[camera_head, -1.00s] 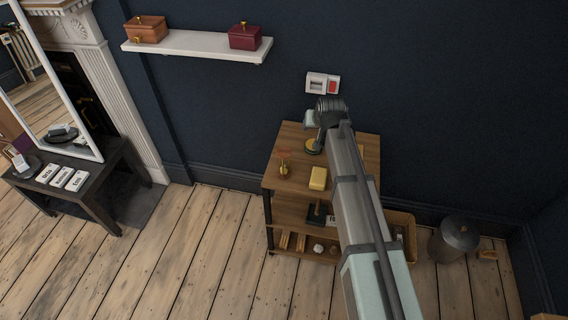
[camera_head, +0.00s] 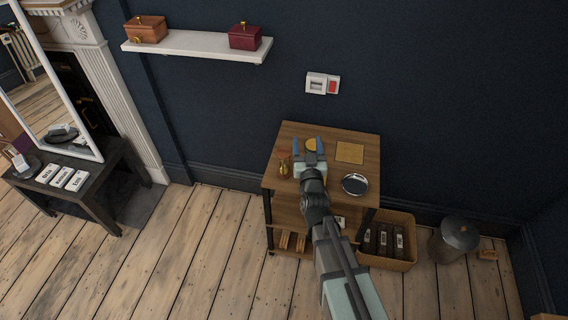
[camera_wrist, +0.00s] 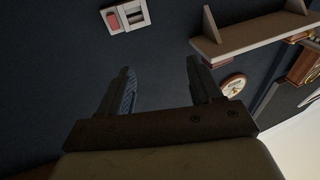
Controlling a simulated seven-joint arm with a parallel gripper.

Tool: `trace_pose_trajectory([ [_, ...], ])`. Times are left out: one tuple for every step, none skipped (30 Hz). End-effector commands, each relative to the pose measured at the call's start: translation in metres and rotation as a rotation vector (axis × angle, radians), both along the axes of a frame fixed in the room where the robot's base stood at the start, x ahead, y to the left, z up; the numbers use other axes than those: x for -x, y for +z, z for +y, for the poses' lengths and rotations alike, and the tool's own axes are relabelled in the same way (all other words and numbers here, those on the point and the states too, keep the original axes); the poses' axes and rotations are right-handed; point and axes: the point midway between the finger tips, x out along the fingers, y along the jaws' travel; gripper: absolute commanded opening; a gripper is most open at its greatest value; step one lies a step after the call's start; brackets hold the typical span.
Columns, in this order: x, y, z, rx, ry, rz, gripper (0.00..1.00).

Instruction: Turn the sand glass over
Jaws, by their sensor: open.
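My gripper (camera_head: 308,144) is over the left part of the wooden stand's top (camera_head: 340,133), its two blue fingers spread apart. In the wrist view my gripper (camera_wrist: 158,80) is open, with only dark wall between the fingers. A round yellow-gold thing (camera_head: 311,145) shows between the fingers in the head view; its height and any contact cannot be told. A small brass-coloured piece (camera_head: 284,169) stands just left of my gripper. Both are too small to tell for certain which is the sand glass.
A round silver dish (camera_head: 355,184) and a square tan mat (camera_head: 350,152) lie on the stand's right side. A basket of bottles (camera_head: 400,261) and a metal bin (camera_head: 458,234) stand on the floor at right. A switch plate (camera_head: 322,84) and white shelf (camera_head: 196,46) are on the wall.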

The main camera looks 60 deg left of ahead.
Motion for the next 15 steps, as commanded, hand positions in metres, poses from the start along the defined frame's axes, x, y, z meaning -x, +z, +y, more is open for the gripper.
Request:
trace_pose_trajectory([
  [0.013,-0.013,-0.011,0.004,0.004,0.001,0.64],
  [0.019,-0.021,-0.016,0.006,0.006,0.003,0.64],
  [0.026,-0.031,-0.022,0.009,0.008,0.004,0.64],
  [0.032,-0.04,-0.026,0.015,0.011,0.007,0.64],
  [0.038,-0.047,-0.03,0.02,0.014,0.009,0.64],
  [0.046,-0.058,-0.035,0.029,0.02,0.013,0.64],
  [0.052,-0.065,-0.039,0.037,0.024,0.017,0.64],
  [0.057,-0.073,-0.042,0.045,0.028,0.021,0.64],
  [0.064,-0.082,-0.046,0.057,0.034,0.025,0.64],
  [0.069,-0.089,-0.049,0.065,0.039,0.029,0.64],
  [0.074,-0.095,-0.051,0.073,0.044,0.033,0.64],
  [0.079,-0.103,-0.053,0.083,0.05,0.036,0.64],
  [0.083,-0.108,-0.055,0.091,0.054,0.039,0.64],
  [0.087,-0.113,-0.056,0.097,0.059,0.042,0.64],
  [0.091,-0.117,-0.057,0.104,0.064,0.044,0.64],
])
